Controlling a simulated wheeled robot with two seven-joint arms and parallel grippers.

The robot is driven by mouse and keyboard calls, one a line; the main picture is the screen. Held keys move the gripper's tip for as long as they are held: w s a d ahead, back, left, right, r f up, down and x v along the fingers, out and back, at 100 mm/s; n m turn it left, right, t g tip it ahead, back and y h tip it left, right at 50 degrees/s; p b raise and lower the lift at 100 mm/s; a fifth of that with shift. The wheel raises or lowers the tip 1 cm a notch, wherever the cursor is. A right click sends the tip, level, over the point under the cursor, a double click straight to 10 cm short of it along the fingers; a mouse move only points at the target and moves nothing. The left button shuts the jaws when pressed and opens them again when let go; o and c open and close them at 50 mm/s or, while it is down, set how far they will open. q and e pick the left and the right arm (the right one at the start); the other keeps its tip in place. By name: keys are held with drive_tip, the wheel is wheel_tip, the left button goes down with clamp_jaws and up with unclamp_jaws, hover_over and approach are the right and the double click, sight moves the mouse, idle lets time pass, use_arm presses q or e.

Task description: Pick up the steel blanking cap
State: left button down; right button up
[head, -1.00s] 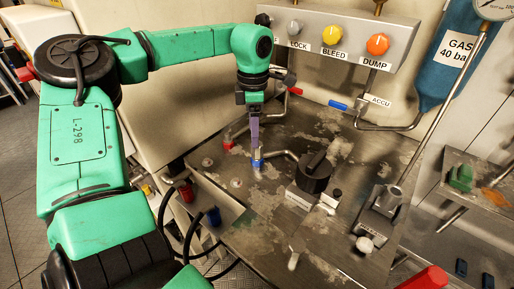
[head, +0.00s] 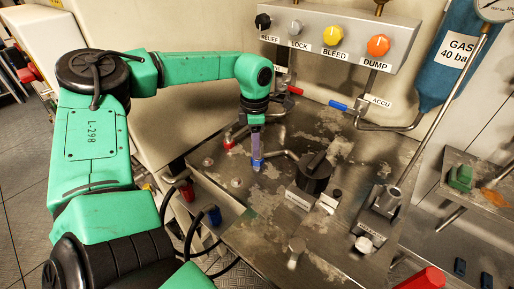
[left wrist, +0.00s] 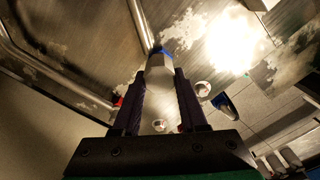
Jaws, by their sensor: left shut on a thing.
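My left gripper (head: 256,150) points down at the blue-ringed end (head: 257,164) of a bent steel pipe on the metal bench. In the left wrist view its two dark purple fingers (left wrist: 160,95) are shut on a pale grey steel piece, which looks like the steel blanking cap (left wrist: 159,74). The cap is right by the blue ring (left wrist: 161,51); I cannot tell whether they touch. In the head view the fingers hide the cap. My right gripper is not in view.
A red-ended pipe (head: 229,143) lies left of the gripper, a black rotary handle (head: 315,172) right of it. The valve panel (head: 340,35) stands behind. Red-ended (head: 186,189) and blue-ended (head: 213,216) hoses hang at the bench's front left.

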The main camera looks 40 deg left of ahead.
use_arm(q)
wheel_tip(320, 180, up, 20)
drive_tip(key=p, duration=0.1)
drive_tip(key=c, duration=1.1)
unclamp_jaws()
clamp_jaws()
